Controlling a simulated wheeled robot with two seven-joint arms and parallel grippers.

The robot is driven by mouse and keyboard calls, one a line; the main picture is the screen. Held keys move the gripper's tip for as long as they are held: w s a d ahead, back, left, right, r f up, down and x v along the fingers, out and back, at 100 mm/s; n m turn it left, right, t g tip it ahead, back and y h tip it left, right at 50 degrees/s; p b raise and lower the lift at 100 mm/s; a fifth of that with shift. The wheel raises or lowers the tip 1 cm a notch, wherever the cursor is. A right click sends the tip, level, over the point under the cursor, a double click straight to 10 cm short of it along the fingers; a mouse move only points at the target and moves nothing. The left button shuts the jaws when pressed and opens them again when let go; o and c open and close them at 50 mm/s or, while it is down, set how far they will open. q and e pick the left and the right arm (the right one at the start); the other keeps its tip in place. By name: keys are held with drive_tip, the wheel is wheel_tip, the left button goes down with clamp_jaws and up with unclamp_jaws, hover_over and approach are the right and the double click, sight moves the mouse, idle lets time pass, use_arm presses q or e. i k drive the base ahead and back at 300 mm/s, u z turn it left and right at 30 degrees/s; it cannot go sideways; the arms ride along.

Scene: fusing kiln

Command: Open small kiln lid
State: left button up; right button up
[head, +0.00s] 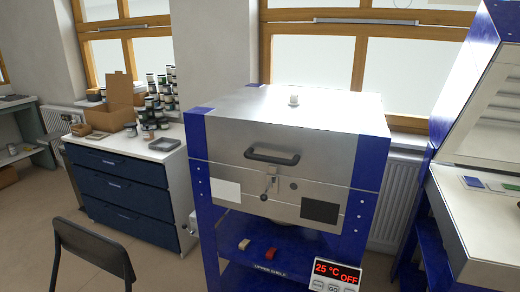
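The small kiln (225,165) stands in the middle of the head view, a silver metal box in a blue frame. Its lid (330,147) is down, with a seam between it and the lower body. A dark bar handle (271,157) is on the lid's front. A small latch (270,186) sits below the handle at the seam; I cannot tell if it is fastened. A light-coloured knob (293,99) stands on the lid's top. Neither of my grippers is in the view.
A control box (334,274) reading 25 °C OFF is at the kiln's lower right. A blue drawer cabinet (125,185) with jars and a cardboard box stands left. A dark chair (93,250) is at the front left. A blue-framed bench (450,225) stands right. Floor shows between chair and kiln.

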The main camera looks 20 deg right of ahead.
sight(343, 138)
drive_tip(key=z, duration=0.65)
drive_tip(key=i, duration=1)
drive_tip(key=z, duration=0.8)
